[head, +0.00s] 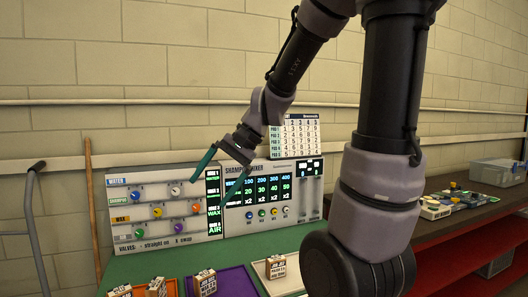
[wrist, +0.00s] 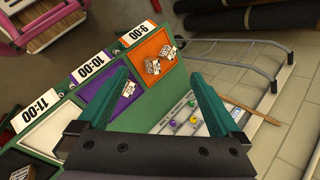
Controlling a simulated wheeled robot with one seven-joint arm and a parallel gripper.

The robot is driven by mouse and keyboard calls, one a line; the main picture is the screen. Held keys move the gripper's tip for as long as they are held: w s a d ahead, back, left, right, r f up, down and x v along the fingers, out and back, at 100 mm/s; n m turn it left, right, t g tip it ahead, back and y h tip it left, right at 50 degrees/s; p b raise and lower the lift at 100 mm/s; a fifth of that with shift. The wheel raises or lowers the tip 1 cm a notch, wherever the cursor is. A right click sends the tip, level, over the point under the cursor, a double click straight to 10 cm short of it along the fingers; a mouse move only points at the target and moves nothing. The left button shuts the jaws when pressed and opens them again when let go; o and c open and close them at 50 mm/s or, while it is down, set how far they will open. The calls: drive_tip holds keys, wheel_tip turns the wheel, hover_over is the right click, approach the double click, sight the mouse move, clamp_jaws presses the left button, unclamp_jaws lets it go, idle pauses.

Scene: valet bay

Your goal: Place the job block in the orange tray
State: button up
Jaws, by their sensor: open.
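The orange tray (head: 171,287) is at the lower left of the head view. In the wrist view the orange tray (wrist: 133,56) lies beyond the fingertips, by the 9:00 label, with two small printed blocks (wrist: 152,66) in it. Another printed block (head: 205,281) stands in the purple tray (head: 238,279), and one more (head: 276,266) stands in the white tray (head: 292,284). I cannot tell which is the job block; the print is too small. My gripper (head: 219,178) is open and empty, raised in front of the panel; its spread fingers also show in the wrist view (wrist: 160,75).
A panel with coloured knobs (head: 165,205) and a lit mixer display (head: 268,190) stand behind the green bench (head: 205,255).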

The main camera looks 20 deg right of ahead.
drive_tip(key=s+d+r+n+t+h, duration=0.2)
drive_tip(key=s+d+r+t+h, duration=0.3)
drive_tip(key=d+r, duration=0.3)
drive_tip(key=shift+s+d+r+n, duration=0.15)
drive_tip(key=shift+s+d+n, duration=0.15)
drive_tip(key=shift+s+d, duration=0.7)
drive_tip(key=shift+w+d, duration=0.15)
drive_tip(key=shift+w, duration=0.05)
